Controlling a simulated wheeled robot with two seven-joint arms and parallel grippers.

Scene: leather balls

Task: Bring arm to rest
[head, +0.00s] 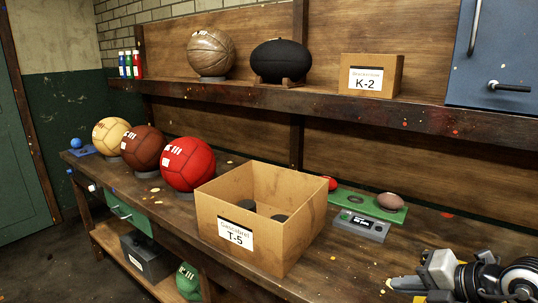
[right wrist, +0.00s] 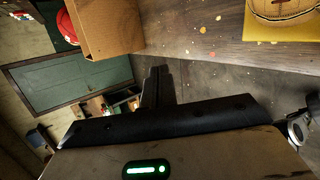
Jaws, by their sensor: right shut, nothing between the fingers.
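My right arm (head: 470,277) shows at the lower right of the head view, over the front right part of the workbench. Its fingertips are hard to make out there. In the right wrist view the dark fingers of my right gripper (right wrist: 160,78) are together, with nothing between them. They point past the bench edge, with the floor behind them and the cardboard box (right wrist: 107,28) apart from them at upper left. My left gripper is not in view.
The workbench (head: 350,265) holds the open box T-5 (head: 272,217) with dark items inside, a red ball (head: 188,164), a brown ball (head: 142,147) and a tan ball (head: 111,136). A shelf (head: 430,117) runs above.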

